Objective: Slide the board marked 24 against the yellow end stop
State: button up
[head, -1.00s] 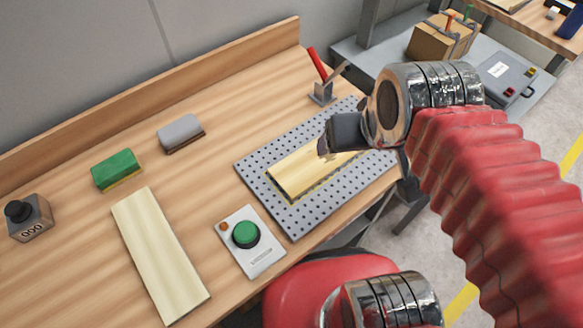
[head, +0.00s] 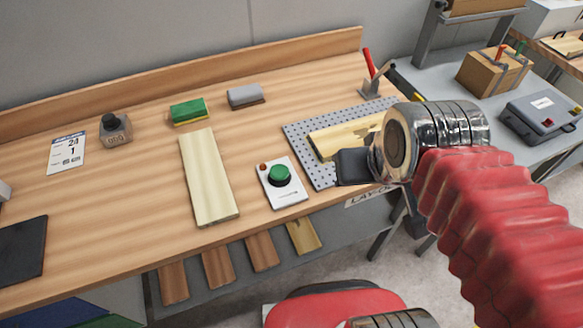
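A pale board (head: 345,138) lies on the grey perforated plate (head: 308,168), partly hidden behind my arm. A second pale board (head: 209,178) lies flat on the bench, left of the plate. I can read no 24 on either board. A paper card (head: 67,153) at the left shows a 24. My gripper (head: 350,167) shows as a dark block at the front edge of the plate, in front of the board there. Its fingers are not clear, and I cannot tell whether it touches anything.
A green-button box (head: 281,182) stands between the loose board and the plate. A red-handled clamp (head: 372,75) stands behind the plate. A green block (head: 188,110), a grey block (head: 246,96) and a counter with a black knob (head: 115,130) sit near the back.

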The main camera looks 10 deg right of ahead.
aim_at(327, 141)
jog(key=u, duration=0.3)
jog(key=k, duration=0.7)
jog(key=u, duration=0.75)
jog(key=i, duration=0.55)
jog(key=u, duration=0.7)
jog(key=i, duration=0.65)
jog(key=u, duration=0.2)
